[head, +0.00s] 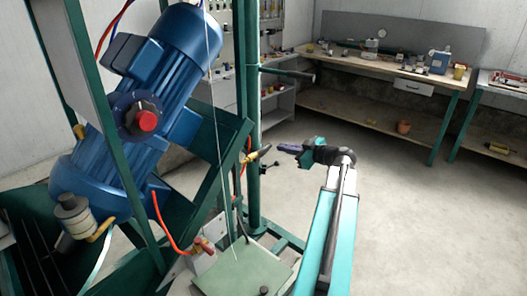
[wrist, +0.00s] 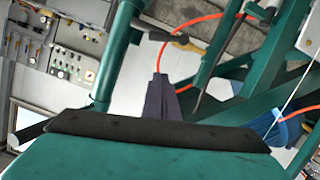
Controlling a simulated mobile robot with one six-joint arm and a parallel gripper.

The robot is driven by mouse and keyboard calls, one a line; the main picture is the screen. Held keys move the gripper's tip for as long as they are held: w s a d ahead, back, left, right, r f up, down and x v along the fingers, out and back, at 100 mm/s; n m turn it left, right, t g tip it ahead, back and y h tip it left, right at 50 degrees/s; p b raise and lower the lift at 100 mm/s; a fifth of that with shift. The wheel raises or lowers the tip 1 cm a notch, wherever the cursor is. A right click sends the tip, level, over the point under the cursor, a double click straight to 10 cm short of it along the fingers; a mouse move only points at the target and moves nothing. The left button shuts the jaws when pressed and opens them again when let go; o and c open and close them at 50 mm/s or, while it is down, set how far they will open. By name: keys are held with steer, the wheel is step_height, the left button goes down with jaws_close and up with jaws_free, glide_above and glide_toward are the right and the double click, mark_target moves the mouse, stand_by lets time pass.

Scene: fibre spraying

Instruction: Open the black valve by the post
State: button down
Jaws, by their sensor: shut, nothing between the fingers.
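The black valve (head: 258,154) sits beside the green post (head: 252,110) in the head view, with a small brass-coloured body and a dark lever. In the wrist view the dark valve (wrist: 168,38) is beside the post (wrist: 112,62), with an orange hose running from it.
A blue motor (head: 150,100) on a green frame stands at left. A green box top (head: 243,272) is below the post. A workbench (head: 375,68) stands along the back wall. The floor (head: 420,220) at right is clear. Orange hoses (wrist: 205,70) run near the fingers.

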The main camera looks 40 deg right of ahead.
steer(key=shift+s+d+r, duration=0.1)
steer(key=shift+d+r, duration=0.3)
steer(key=shift+r, duration=0.1)
steer(key=shift+w, duration=0.2)
steer(key=p, duration=0.4)
glide_above(262, 155)
steer(key=s+d, duration=0.1)
steer(key=s, duration=0.2)
step_height(262, 155, down, 2)
steer(key=f, duration=0.1)
steer(key=d+f+p, duration=0.1)
steer(key=f, duration=0.1)
steer(key=w+f, duration=0.1)
steer(key=shift+d+f, duration=0.2)
steer(key=shift+f+b, duration=0.15)
steer(key=shift+b, duration=0.2)
